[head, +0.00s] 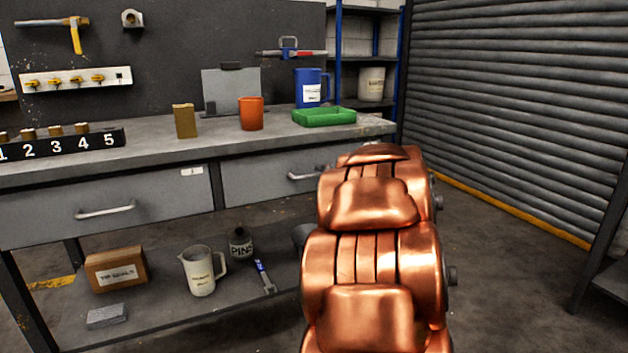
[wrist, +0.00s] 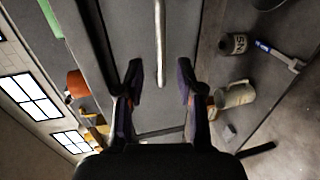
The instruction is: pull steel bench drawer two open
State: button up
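The steel bench (head: 150,155) has two grey drawers side by side under its top. The left drawer (head: 45,215) has a bar handle (head: 105,210) and looks shut. The right drawer (head: 250,180) has a bar handle (head: 308,174), partly hidden by my copper arm; its visible front looks flush. In the wrist view my gripper (wrist: 159,78) is open before the right drawer's front (wrist: 185,30). The handle (wrist: 160,40) runs between the two fingers, with a gap on each side. Whether the fingertips reach around it is unclear. The head view hides my gripper behind the arm.
On the bench top stand an orange cup (head: 251,113), a green tray (head: 324,117), a blue jug (head: 312,88) and a tan block (head: 185,121). The lower shelf holds a box (head: 116,269), a white jug (head: 202,271) and a dark tin (head: 241,244). Floor right of my arm is clear.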

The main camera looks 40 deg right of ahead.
aim_at(315, 176)
jog(key=b+x, duration=0.1)
jog(key=x, duration=0.3)
jog(key=shift+w+f, duration=0.25)
jog(key=shift+w, duration=0.05)
jog(key=shift+w+d+b, duration=0.3)
jog(key=shift+w, duration=0.3)
grip_shut()
